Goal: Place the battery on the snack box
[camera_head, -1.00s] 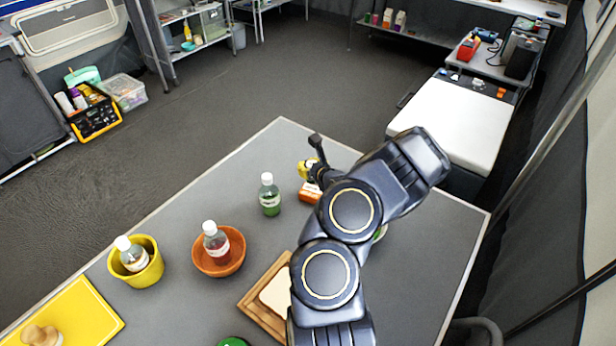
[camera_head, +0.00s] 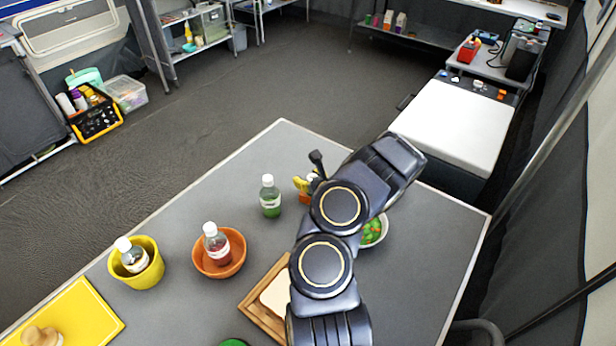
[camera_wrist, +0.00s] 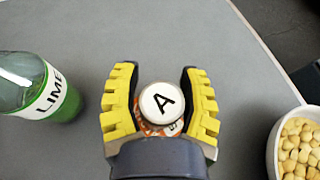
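An orange and white printed surface shows just below the white end in that view, mostly hidden by the fingers and palm. I cannot tell whether the battery touches the box.
A green lime bottle (camera_head: 270,197) stands close left of my gripper. A bowl (camera_head: 384,230) of green and red pieces is at right. An orange bowl (camera_head: 235,265) and a yellow pot (camera_head: 152,274), each holding a bottle, and a wooden board (camera_head: 252,308) are nearer. The far table corner is clear.

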